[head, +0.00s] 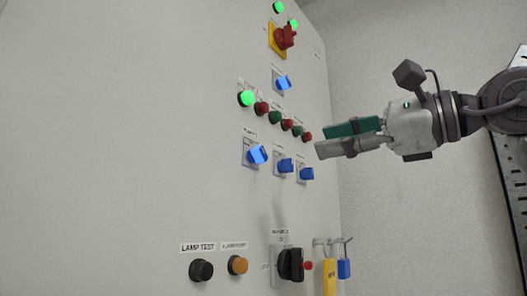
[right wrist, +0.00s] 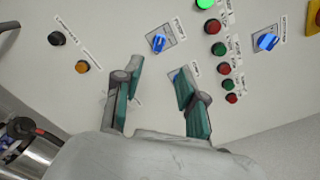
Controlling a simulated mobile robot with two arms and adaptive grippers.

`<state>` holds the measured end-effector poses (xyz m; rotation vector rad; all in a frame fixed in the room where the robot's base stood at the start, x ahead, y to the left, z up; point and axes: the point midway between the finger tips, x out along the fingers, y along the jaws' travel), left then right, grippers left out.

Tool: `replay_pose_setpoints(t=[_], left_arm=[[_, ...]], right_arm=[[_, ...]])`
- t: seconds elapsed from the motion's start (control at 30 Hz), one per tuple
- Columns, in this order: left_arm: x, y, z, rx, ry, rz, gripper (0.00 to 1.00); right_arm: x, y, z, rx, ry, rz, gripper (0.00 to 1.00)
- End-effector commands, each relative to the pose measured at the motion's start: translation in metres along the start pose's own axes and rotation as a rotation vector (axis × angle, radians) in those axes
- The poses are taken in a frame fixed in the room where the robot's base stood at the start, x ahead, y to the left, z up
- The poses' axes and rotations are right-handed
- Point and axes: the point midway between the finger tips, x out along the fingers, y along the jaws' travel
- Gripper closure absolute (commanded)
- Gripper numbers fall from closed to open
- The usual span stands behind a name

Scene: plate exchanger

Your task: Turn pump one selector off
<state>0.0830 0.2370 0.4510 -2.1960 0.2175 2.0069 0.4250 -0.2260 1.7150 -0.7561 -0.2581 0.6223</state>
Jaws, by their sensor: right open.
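The pump one selector (head: 257,154) is the leftmost of three blue knobs in a row on the grey panel. Its handle is turned at an angle; its label is too small to read fully. In the right wrist view this blue knob (right wrist: 158,42) shows beyond and between my fingertips, apart from them. My right gripper (head: 350,138) is open and empty, to the right of the knob row in the head view. In the right wrist view its two fingers (right wrist: 158,75) are spread, and one partly hides another blue selector (right wrist: 173,77). My left gripper is not in view.
Other blue selectors (head: 285,165) (head: 306,174) sit close beside it. A lit green lamp (head: 246,98) and several unlit lamps are above. A red rotary switch (head: 285,37) is higher. A black rotary switch (head: 290,264), push buttons (head: 201,270) and hanging padlocks (head: 343,268) are below.

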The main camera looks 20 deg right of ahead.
Motion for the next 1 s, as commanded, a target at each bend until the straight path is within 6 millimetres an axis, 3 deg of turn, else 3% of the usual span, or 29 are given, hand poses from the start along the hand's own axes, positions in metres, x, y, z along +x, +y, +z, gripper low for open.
replay_pose_setpoints(t=[0.3,0.5,0.7,1.0], left_arm=[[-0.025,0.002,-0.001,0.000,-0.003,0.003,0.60],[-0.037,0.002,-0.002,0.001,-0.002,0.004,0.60],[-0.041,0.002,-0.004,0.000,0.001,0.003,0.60],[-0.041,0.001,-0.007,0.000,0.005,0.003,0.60]], right_arm=[[0.070,0.000,0.003,0.000,-0.001,0.007,0.59],[0.103,0.000,0.003,0.001,-0.003,0.005,0.59],[0.119,0.001,0.002,0.001,-0.003,0.004,0.59],[0.121,0.002,0.001,0.002,-0.004,0.004,0.59]])
